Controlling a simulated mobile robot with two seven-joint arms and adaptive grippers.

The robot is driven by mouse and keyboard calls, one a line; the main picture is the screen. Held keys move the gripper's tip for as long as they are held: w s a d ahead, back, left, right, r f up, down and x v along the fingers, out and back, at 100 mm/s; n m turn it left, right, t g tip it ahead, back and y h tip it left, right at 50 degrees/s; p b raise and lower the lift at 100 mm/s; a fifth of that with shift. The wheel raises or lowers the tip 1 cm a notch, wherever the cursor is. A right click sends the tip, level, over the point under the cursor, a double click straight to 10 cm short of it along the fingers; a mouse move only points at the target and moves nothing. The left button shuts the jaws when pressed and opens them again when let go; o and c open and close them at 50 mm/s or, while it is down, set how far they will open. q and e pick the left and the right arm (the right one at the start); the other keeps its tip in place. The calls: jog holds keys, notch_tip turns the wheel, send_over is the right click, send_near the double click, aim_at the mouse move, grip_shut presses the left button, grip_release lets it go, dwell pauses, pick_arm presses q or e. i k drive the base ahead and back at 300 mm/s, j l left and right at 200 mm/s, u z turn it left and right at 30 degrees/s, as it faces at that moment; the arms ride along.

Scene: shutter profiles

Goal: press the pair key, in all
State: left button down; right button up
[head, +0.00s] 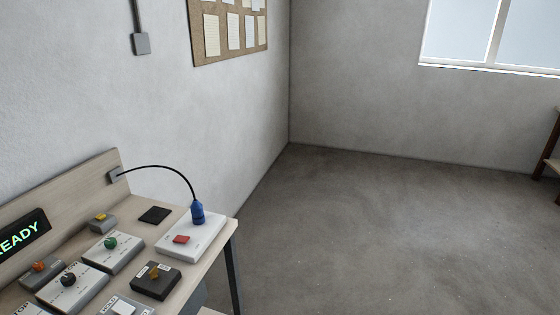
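No key here is legibly marked as the pair key; the small labels are too fine to read. A white box (205,236) with a red key (181,239) sits at the bench's right end, a blue plug (198,211) standing on it with a black cable. A light box (113,248) with a green knob stands left of it. A dark box (155,281) with a yellow-brown switch sits in front. A pale key (122,307) marked "HOLD" is cut by the bottom edge. Neither gripper is in view.
The wooden bench (220,255) fills the lower left. A display (22,236) reads "EADY", its left cut off. Open floor (380,240) lies right.

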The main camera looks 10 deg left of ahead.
aim_at(100, 217)
jog(key=u, duration=1.7)
